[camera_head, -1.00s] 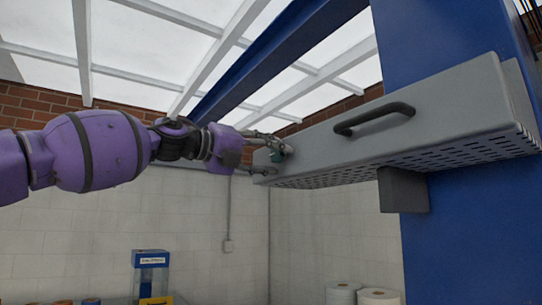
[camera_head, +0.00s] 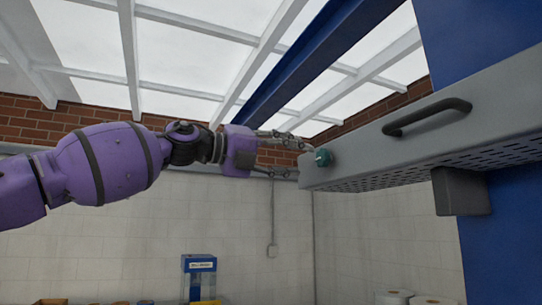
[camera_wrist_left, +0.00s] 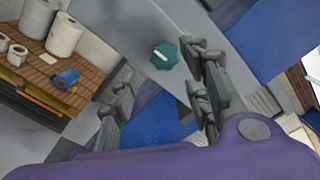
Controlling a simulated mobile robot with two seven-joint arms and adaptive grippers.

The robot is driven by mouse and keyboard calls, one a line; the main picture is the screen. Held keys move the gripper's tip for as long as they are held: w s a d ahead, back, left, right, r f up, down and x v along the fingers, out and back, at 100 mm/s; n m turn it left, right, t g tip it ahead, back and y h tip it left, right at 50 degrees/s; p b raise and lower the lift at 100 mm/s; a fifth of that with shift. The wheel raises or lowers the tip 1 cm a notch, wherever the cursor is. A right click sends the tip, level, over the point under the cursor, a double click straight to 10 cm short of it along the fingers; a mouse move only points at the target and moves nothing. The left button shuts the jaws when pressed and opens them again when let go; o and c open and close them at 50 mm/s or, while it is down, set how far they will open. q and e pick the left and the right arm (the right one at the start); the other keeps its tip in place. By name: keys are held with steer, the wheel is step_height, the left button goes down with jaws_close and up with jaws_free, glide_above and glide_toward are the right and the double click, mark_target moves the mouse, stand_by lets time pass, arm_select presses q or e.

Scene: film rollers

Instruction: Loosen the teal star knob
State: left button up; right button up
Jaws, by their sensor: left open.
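The teal star knob (camera_head: 323,157) sits near the left end of the grey box-like guard (camera_head: 400,150). In the left wrist view the knob (camera_wrist_left: 164,54) shows its lobed face with a pale bar mark. My left gripper (camera_head: 298,157) is open and empty, just left of the knob, with a small gap between its fingertips and the knob. In the left wrist view the gripper's fingers (camera_wrist_left: 155,82) stand apart, one on each side of the view, with the knob beyond and between them. My right gripper is not in view.
A dark handle (camera_head: 427,117) sticks out from the guard, and a grey block (camera_head: 461,191) hangs beneath it. A blue column (camera_head: 515,240) stands at the right. White rolls (camera_head: 395,298) and a blue stand (camera_head: 199,278) are below. Open air surrounds the gripper's left.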

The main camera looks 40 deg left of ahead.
arm_select(q)
steer(key=shift+v, duration=2.55)
steer(key=shift+f, duration=0.15)
